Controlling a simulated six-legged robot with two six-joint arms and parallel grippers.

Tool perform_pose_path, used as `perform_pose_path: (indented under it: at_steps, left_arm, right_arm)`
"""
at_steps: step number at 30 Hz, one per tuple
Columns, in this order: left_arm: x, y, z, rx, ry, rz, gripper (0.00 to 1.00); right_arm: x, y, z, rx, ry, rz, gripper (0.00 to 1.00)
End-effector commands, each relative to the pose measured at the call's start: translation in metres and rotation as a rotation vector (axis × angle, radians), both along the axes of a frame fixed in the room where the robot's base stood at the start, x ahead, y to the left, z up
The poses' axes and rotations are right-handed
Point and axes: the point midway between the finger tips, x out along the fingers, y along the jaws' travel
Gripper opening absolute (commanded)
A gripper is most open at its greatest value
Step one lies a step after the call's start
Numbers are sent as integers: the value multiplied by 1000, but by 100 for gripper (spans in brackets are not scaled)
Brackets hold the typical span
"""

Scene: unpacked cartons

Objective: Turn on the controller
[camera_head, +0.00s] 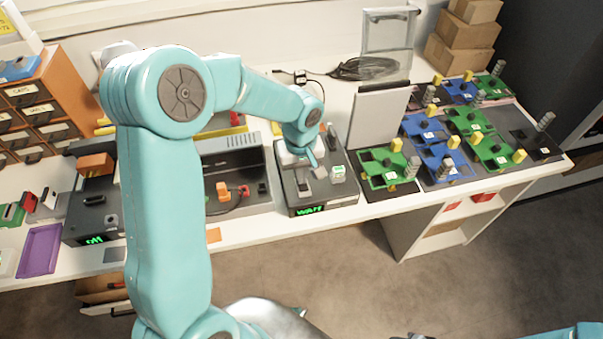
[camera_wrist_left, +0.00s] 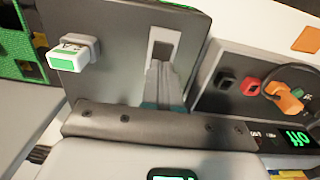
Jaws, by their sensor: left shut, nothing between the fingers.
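A dark grey device box (camera_head: 325,200) with a green display reading "WAIT" (camera_head: 310,211) stands on the bench; no label marks it as the controller. My left gripper (camera_head: 314,163) is shut and empty, low over this box. In the left wrist view its fingers (camera_wrist_left: 163,85) point at the dark box panel (camera_wrist_left: 115,75), close to a pale-framed dark slot or switch (camera_wrist_left: 163,48). I cannot tell whether they touch it. A white and green block (camera_wrist_left: 75,53), also in the head view (camera_head: 338,174), sits on the panel. My right gripper is not in view.
Another box with an "OFF" display (camera_head: 93,240) stands at left. Orange plugs (camera_wrist_left: 285,97) and a cable are beside the gripper in the wrist view. Green and blue boards (camera_head: 468,120) fill the right. A silver laptop-like panel (camera_head: 378,117) stands behind.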

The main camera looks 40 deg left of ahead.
Motion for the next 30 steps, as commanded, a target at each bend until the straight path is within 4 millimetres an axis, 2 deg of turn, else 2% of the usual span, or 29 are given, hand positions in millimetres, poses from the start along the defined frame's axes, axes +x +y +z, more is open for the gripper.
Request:
perform_pose_path:
  at_steps: [1, 2, 10, 14, 17, 21, 23, 30]
  left_arm:
    - [-5, -1, -11, 0, 17, -5, 0]
    - [-6, -2, -11, 0, 17, -5, 0]
    - [-14, -12, -8, -3, 20, -3, 0]
    - [-14, -13, -1, -5, 19, 0, 0]
    - [-11, -9, 16, -2, 10, 0, 0]
    - [-4, 0, 54, 5, -16, 0, 0]
    - [-3, -1, 63, 6, -21, 0, 0]
    - [-3, 0, 119, 7, -20, -4, 0]
  right_arm:
    - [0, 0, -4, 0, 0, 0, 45]
    - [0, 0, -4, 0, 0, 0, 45]
    - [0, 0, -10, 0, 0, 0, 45]
    - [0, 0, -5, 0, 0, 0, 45]
    - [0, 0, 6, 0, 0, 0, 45]
    - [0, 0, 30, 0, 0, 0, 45]
    - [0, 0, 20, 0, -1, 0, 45]
    - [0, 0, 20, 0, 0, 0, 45]
